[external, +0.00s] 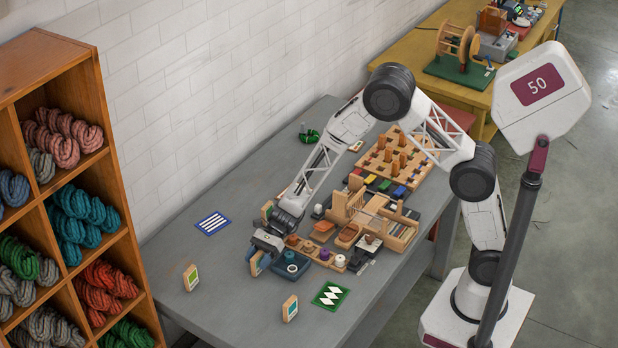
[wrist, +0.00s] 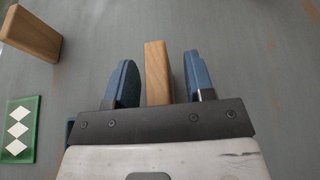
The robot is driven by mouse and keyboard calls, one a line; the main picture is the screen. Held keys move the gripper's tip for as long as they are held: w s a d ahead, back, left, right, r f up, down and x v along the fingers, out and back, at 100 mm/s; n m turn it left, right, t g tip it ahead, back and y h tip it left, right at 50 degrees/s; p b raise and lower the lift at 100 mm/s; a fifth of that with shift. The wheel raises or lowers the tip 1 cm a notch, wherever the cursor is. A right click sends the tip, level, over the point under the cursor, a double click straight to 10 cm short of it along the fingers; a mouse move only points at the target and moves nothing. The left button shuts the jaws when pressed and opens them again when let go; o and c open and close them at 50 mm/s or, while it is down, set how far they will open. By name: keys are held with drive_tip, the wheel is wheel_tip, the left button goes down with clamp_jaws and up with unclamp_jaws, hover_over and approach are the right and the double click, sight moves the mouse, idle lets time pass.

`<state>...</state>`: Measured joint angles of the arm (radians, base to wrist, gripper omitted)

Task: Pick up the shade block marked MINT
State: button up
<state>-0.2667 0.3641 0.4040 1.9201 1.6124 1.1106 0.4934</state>
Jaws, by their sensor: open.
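My gripper (external: 262,258) is low over the front left part of the grey table, with its blue fingers open. In the wrist view a plain wooden block (wrist: 157,72) stands between the fingers (wrist: 160,80), with a narrow gap on each side. In the external view this block (external: 256,265) is partly hidden by my gripper. Other upright wooden blocks with coloured labels stand at the left (external: 190,278), at the front (external: 290,308) and behind my gripper (external: 266,211). The front one's label looks greenish. The lettering is too small to read, so I cannot tell which block is MINT.
A dark blue tray (external: 291,267) and a wooden holder with small pots (external: 338,263) are close right of my gripper. A green card with white diamonds (external: 330,296) and a blue striped card (external: 213,223) lie flat. The table's left side is mostly clear.

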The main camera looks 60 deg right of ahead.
sight(256, 256)
clamp_jaws()
drive_tip(key=shift+r, duration=0.15)
drive_tip(key=shift+r, duration=0.75)
wheel_tip(256, 256, up, 2)
drive_tip(key=s+d, duration=0.3)
drive_tip(key=s, duration=0.4)
drive_tip(key=s+d+r, duration=0.1)
drive_tip(key=s+d, duration=0.3)
drive_tip(key=s, duration=0.3)
drive_tip(key=shift+s, duration=0.15)
drive_tip(key=shift+d+r, duration=0.1)
